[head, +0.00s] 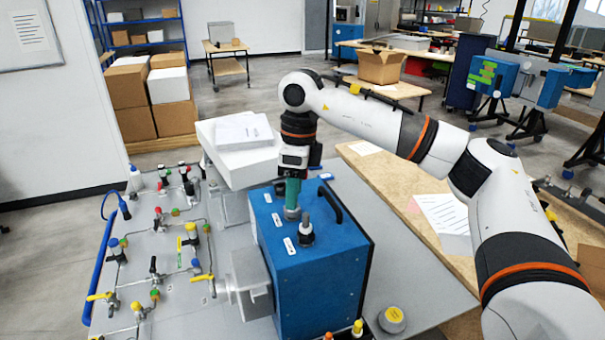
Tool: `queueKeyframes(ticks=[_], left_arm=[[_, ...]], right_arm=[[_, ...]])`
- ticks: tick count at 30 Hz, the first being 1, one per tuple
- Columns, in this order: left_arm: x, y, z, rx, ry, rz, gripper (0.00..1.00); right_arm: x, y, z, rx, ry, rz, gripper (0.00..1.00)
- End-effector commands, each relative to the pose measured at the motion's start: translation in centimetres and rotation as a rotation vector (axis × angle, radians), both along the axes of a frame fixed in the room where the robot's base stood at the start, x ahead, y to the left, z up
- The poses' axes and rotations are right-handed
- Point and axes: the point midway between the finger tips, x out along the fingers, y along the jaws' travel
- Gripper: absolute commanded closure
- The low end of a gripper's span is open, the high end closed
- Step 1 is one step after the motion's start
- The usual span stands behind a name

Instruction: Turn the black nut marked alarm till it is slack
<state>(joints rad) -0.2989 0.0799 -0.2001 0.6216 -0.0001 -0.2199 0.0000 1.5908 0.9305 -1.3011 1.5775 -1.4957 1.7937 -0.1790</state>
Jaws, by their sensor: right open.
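The blue analyser box (312,275) stands on the grey bench, with small white labels on its top too small to read. A black nut (306,236) with a grey stem sits on the top, in plain view. Left of it and farther back is a second fitting (292,213), partly covered by my gripper. My right gripper (292,200) points straight down over this second fitting, its teal fingers close around or just above it. I cannot tell which nut is marked alarm, nor whether the fingers touch. My left gripper is out of view.
A black carry handle (331,202) rises from the box top, right of the gripper. A panel with several valves and thin pipes (140,270) lies to the left. White boxes (238,150) stand behind. A yellow-topped knob (393,317) is at front right.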

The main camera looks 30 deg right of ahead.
Motion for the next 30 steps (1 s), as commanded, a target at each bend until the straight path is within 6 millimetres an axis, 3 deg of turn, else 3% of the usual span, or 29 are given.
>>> queueKeyframes(ticks=[3, 11, 30], left_arm=[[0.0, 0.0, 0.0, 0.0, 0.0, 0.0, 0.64], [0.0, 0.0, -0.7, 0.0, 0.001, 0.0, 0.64], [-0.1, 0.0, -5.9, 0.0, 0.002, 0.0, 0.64]], right_arm=[[-0.4, -2.3, 1.2, -0.072, 0.01, -0.03, 0.54], [-0.5, -2.8, 0.4, -0.088, 0.016, -0.036, 0.54], [-0.5, -2.6, -6.9, -0.085, 0.016, -0.034, 0.54]])
